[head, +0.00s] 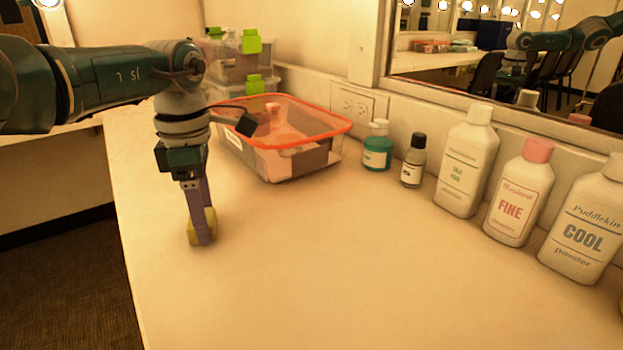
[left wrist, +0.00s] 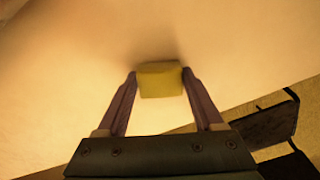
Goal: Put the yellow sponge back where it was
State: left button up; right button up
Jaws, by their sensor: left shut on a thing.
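The yellow sponge (head: 211,222) is a small block near the left edge of the counter in the head view. My left gripper (head: 201,238) points straight down and is shut on it, with a finger partly hiding it. In the left wrist view the sponge (left wrist: 160,80) sits between the two fingertips of my left gripper (left wrist: 160,73). It is at or just above the counter top; I cannot tell whether it touches. My right gripper is not in view.
A clear bin with an orange rim (head: 343,127) stands behind the gripper. Clear boxes with green clips (head: 251,41) are farther back. Several bottles, including a pink-capped one (head: 519,193), line the wall below the mirror (head: 455,67). The front counter (head: 290,265) is clear.

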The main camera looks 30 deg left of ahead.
pick_arm(q)
jog(key=o, duration=1.2)
